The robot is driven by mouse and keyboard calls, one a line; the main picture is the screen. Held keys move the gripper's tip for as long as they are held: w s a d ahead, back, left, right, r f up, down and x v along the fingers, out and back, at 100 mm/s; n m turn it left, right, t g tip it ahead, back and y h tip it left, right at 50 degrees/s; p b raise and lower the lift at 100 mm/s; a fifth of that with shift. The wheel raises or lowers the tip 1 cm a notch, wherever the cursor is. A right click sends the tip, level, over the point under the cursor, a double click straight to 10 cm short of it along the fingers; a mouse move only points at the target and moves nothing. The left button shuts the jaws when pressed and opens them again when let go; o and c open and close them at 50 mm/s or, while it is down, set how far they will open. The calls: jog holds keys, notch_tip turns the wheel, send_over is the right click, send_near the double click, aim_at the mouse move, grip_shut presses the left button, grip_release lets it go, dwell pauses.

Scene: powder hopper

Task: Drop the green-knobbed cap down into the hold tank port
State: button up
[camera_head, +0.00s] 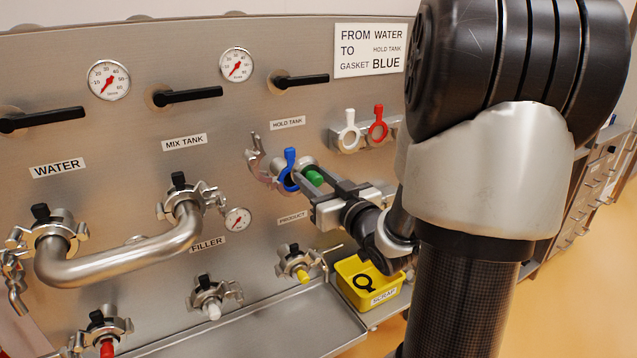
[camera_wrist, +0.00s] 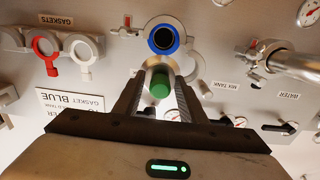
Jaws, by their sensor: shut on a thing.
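My gripper (camera_head: 322,188) is shut on the cap by its green knob (camera_head: 314,177). In the wrist view the green knob (camera_wrist: 160,84) sits between the two fingers (camera_wrist: 160,96), with the cap's pale metal disc beyond it. The hold tank port (camera_head: 262,168) is on the panel under the HOLD TANK label, its clamp hanging open. A blue gasket (camera_head: 289,168) is at the port's mouth. In the wrist view the blue ring (camera_wrist: 164,36) surrounds a dark opening, just past the cap. The cap is close in front of the port; I cannot tell whether they touch.
A white gasket (camera_head: 349,130) and a red gasket (camera_head: 378,126) hang on a rack to the right. A yellow scrap bin (camera_head: 368,284) holding a black gasket stands below my gripper. A bent pipe (camera_head: 120,258) joins the water and mix tank ports at left.

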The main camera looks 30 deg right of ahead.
jog(key=w+f+b, duration=0.4)
jog(key=w, duration=0.3)
jog(key=shift+a+f, duration=0.15)
jog(key=shift+f, duration=0.2)
dwell(0.4)
jog(key=shift+f+b, duration=0.5)
jog(key=shift+b, duration=0.15)
dwell(0.6)
jog(key=o, duration=1.2)
jog(key=shift+o, duration=0.2)
